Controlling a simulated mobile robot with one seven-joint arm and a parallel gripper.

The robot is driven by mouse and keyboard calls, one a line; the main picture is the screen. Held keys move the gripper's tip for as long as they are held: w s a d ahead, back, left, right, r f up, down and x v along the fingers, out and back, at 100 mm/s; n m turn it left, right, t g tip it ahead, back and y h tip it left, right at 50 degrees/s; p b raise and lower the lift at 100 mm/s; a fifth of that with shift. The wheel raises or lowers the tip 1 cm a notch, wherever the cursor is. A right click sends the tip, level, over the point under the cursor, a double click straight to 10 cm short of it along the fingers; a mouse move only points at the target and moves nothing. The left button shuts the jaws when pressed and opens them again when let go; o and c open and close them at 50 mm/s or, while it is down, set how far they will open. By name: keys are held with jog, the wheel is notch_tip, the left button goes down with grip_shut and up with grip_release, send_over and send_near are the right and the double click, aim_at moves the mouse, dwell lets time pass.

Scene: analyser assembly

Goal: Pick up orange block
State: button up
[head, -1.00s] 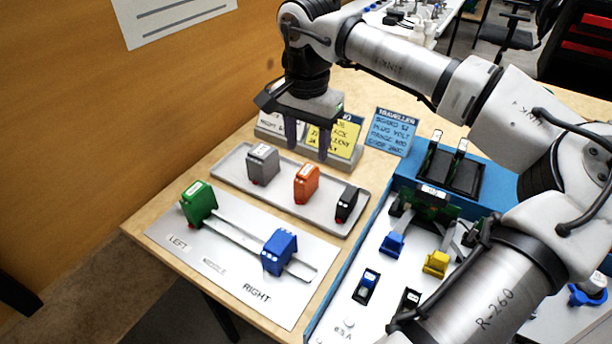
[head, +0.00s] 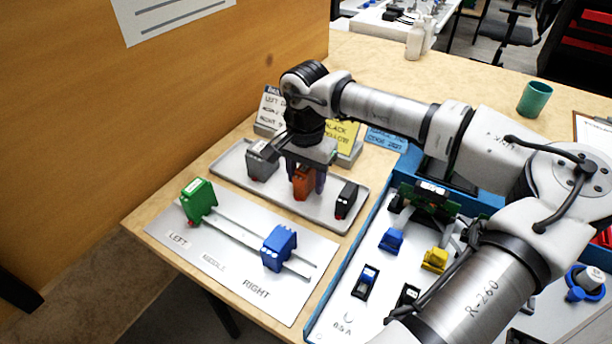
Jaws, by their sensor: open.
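The orange block (head: 301,184) stands upright on the grey tray (head: 330,222), between the grey block (head: 260,162) on its left and the black block (head: 345,201) on its right. My gripper (head: 305,178) points down over the orange block, with its dark fingers low around or just behind it. The fingers are open. The gripper body hides the top of the orange block, and I cannot tell whether a finger touches it.
A green block (head: 198,200) and a blue block (head: 279,248) sit on a rail on the plate in front. Note cards (head: 343,137) stand behind the tray. A blue-edged board (head: 335,303) with small parts lies right. A green cup (head: 534,98) stands at the back right.

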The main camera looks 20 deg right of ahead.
jog(key=shift+c, duration=0.4)
grip_shut()
jog(key=shift+r, duration=0.15)
notch_tip(320, 180, up, 28)
jog(key=p, duration=1.8)
jog(key=shift+p, duration=0.3)
jog(key=c, duration=0.5)
grip_release()
jog(key=shift+c, duration=0.2)
grip_shut()
